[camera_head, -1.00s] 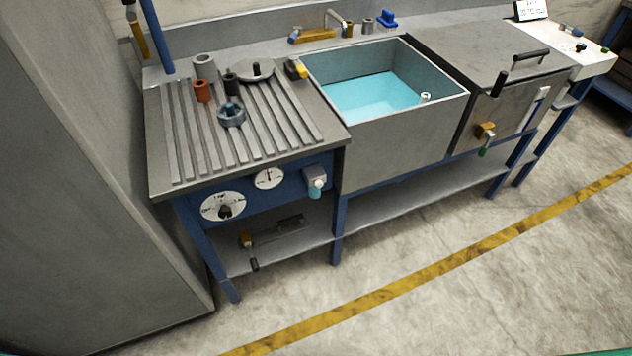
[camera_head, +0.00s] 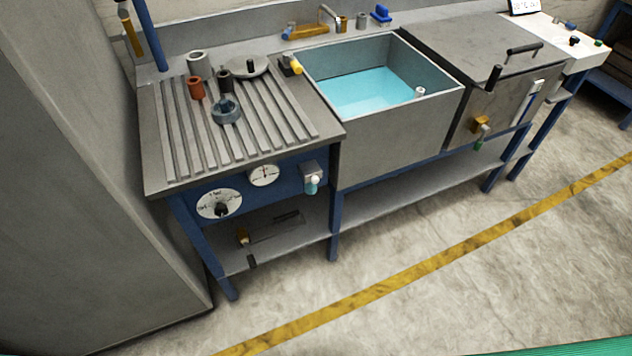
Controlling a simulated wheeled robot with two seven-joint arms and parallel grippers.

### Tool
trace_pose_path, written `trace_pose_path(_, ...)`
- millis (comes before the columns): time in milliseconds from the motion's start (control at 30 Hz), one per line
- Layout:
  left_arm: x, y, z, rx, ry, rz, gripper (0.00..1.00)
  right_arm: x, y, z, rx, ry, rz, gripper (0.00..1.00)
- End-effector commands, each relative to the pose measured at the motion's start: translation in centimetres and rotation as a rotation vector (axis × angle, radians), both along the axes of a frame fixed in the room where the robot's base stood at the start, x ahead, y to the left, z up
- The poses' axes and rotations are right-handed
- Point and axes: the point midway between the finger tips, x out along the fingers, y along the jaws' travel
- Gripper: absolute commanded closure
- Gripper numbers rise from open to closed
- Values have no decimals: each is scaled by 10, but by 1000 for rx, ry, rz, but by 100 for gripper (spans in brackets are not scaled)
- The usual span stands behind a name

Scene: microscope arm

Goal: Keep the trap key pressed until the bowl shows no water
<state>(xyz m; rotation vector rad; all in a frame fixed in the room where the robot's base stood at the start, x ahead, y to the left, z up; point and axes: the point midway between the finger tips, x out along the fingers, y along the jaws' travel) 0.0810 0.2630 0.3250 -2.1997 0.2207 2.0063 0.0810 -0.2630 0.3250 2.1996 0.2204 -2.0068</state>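A small grey fitting (camera_head: 312,169) is mounted on the blue front panel of the ribbed bench, right of the dials. A small clear bowl (camera_head: 312,187) hangs under it and looks pale at the top and cyan below, like water. It is too small to read the level exactly. I cannot make out a separate trap key on the fitting. Neither of my grippers is in view, and nothing touches the fitting or the bowl.
Two white dials (camera_head: 219,204) sit left of the fitting. A sink (camera_head: 390,140) holding cyan water stands to its right, then a lidded grey box (camera_head: 482,65). A grey cabinet (camera_head: 75,190) stands at left. The floor (camera_head: 440,300) in front is clear.

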Motion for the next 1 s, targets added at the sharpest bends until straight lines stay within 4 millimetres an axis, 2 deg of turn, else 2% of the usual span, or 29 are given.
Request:
trace_pose_path(300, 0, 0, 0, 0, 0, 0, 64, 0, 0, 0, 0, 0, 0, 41)
trace_pose_path(367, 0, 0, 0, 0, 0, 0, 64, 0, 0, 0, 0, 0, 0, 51)
trace_pose_path(600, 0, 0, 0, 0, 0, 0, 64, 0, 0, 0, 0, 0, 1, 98)
trace_pose_path(1000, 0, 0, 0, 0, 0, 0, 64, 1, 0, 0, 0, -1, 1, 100)
